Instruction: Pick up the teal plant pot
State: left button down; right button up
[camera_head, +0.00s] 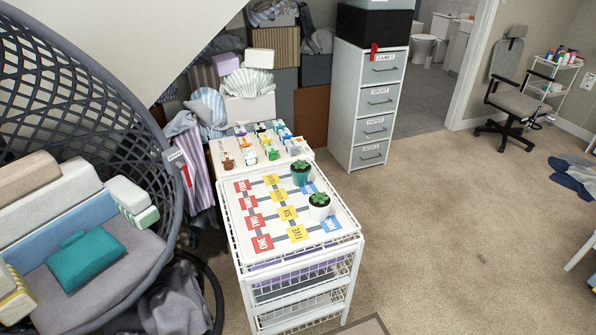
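The teal plant pot (300,179) holds a small green succulent. It stands upright near the back right of the top of a white wire-drawer unit (351,245). A white plant pot (319,212), also with a green succulent, stands in front of it and slightly to the right, apart from it. Neither of my grippers is in view.
The unit's top carries a printed board (262,215) with red, yellow and blue labels. Behind it, a white surface (231,168) holds several small bottles. A hanging chair (170,180) is left; a drawer cabinet (358,150) stands behind.

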aim_at(300, 170)
jog(key=i+l+z, duration=0.3)
jog(key=z, duration=0.2)
jog(key=i+l+z, duration=0.65)
jog(key=z, duration=0.3)
jog(key=i+z, duration=0.5)
jog(key=i+u, duration=0.3)
jog(key=i, duration=0.15)
jog(key=i+l+u, duration=0.1)
jog(key=i+u, duration=0.2)
jog(key=i, duration=0.15)
jog(key=i+l+u, duration=0.3)
jog(key=i, duration=0.15)
jog(key=i+j+u, duration=0.15)
jog(key=u, duration=0.3)
jog(key=i+u, duration=0.7)
jog(key=u, duration=0.25)
jog(key=i+l+u, duration=0.15)
jog(key=u, duration=0.3)
jog(key=i, duration=0.1)
